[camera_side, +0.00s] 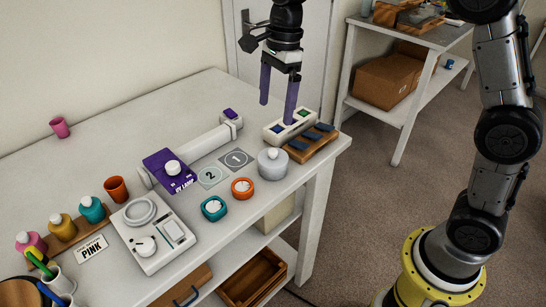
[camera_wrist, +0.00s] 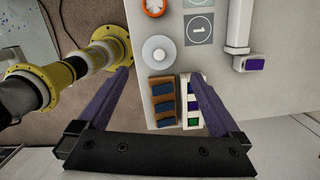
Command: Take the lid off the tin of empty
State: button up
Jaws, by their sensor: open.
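A round grey tin (camera_side: 272,166) stands near the front edge of the table, with a lid and a small knob (camera_side: 272,153) on top. I cannot read any label on it. In the wrist view the tin (camera_wrist: 148,50) lies just beyond the fingertips, between their lines, with its lid seated. My gripper (camera_side: 277,112) has two purple fingers pointing down, spread apart and empty. It hangs above the far right part of the table, behind and above the tin, not touching it. In the wrist view the open fingers (camera_wrist: 159,73) frame the trays.
A white tray (camera_side: 272,138) with coloured pieces and a wooden tray (camera_side: 296,157) with dark blue pieces sit under the gripper, beside the tin. Numbered mats lie behind the dials.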

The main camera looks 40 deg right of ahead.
send_over(274, 150)
notch_tip(274, 150, down, 8)
jog(key=shift+a+r, duration=0.15)
jog(key=shift+r, duration=0.1)
jog(key=shift+f, duration=2.65)
jog(key=c, duration=1)
